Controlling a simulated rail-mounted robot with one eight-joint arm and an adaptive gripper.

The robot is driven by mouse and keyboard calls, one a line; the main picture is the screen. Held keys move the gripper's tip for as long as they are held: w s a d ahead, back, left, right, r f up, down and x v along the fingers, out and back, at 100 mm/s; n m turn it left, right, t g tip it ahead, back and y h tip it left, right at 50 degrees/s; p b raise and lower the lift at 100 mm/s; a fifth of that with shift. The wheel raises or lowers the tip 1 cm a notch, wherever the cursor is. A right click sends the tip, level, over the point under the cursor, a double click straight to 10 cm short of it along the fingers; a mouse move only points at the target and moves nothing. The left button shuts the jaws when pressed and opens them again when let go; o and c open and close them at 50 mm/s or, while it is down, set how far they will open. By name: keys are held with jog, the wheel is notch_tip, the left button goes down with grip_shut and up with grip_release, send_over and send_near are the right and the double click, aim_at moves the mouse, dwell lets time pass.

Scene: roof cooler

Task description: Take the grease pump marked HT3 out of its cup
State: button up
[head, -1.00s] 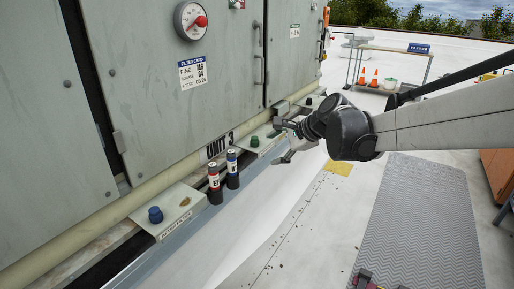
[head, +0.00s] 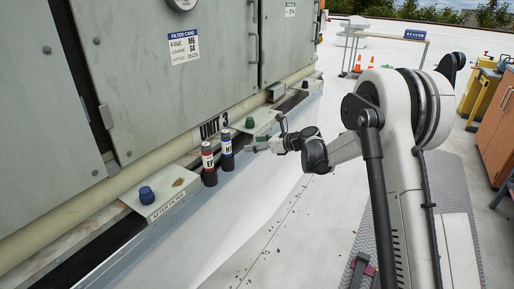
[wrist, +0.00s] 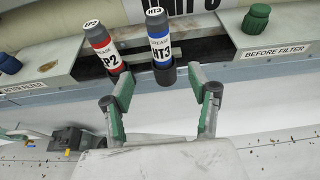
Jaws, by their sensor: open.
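My gripper (head: 267,136) is open and empty, right of the HT3 pump in the head view. In the wrist view my open fingers (wrist: 161,79) point toward the HT3 cup, one to each side, with a gap to the pump.
The grey UNIT 3 cabinet (head: 170,90) rises behind the pumps. A blue knob (head: 146,195) on the AFTER FILTER plate stands left, and a green knob (wrist: 256,18) on the BEFORE FILTER plate stands right.

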aim_at(230, 145)
jog(key=b+x, duration=0.2)
jog(key=x, duration=1.4)
jog(key=shift+w+f, duration=0.1)
grip_shut()
